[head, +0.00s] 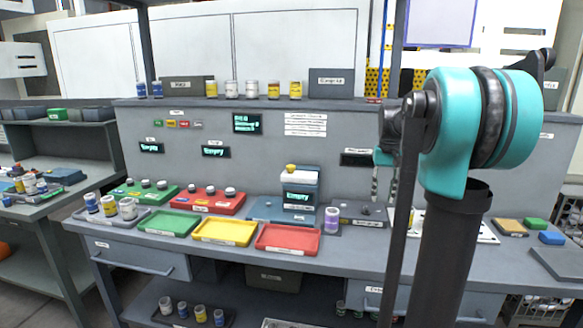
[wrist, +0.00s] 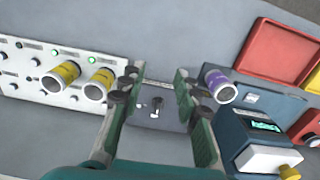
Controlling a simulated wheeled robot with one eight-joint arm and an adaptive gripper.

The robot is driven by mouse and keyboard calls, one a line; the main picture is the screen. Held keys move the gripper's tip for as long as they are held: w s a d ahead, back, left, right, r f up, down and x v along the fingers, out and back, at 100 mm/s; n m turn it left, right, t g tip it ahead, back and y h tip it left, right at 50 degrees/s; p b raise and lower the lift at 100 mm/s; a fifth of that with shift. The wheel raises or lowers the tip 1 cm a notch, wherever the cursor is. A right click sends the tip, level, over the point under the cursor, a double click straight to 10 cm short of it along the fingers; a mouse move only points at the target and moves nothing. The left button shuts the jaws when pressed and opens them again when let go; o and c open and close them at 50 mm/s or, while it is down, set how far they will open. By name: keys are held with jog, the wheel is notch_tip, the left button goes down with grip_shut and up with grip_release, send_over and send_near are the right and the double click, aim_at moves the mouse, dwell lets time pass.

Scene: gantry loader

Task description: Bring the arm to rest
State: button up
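My gripper (wrist: 154,84) shows in the wrist view with its two green, dark-padded fingers spread apart and nothing between them. It points down over a small grey unit (wrist: 146,114) with a little lever on it, which shows in the gap beyond the fingers. I cannot tell the height above it. A purple-labelled jar (wrist: 219,85) is just right of the right finger, seemingly apart from it. In the head view, my teal and black arm fills the right side and the gripper itself cannot be made out.
The bench holds a purple jar (head: 331,222), red tray (head: 288,239), yellow tray (head: 224,232), green tray (head: 169,224) and a blue unit with a display (head: 299,197). Left in the wrist view, a white panel (wrist: 32,90) carries two yellow-banded jars (wrist: 99,84). Jars line the back ledge.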

jog(key=s+a+f, duration=0.2)
jog(key=s+f, duration=0.1)
jog(key=s+a+f+t, duration=0.1)
jog(key=s+a+f, duration=0.1)
jog(key=s+f, duration=0.1)
jog(key=s+a+f+n+t, duration=0.1)
jog(key=s+f, duration=0.3)
jog(key=shift+a+f, duration=0.2)
jog(key=shift+a, duration=0.2)
jog(key=s+a+f+t, duration=0.1)
jog(key=s+a+f, duration=0.1)
jog(key=s+f, duration=0.4)
jog(key=s+a+f+n+t, duration=0.1)
jog(key=s+a+f, duration=0.1)
jog(key=s+f, duration=0.4)
jog(key=s, duration=0.2)
jog(key=shift+s+a+f, duration=0.15)
jog(key=shift+s+a, duration=0.1)
jog(key=shift+s, duration=0.1)
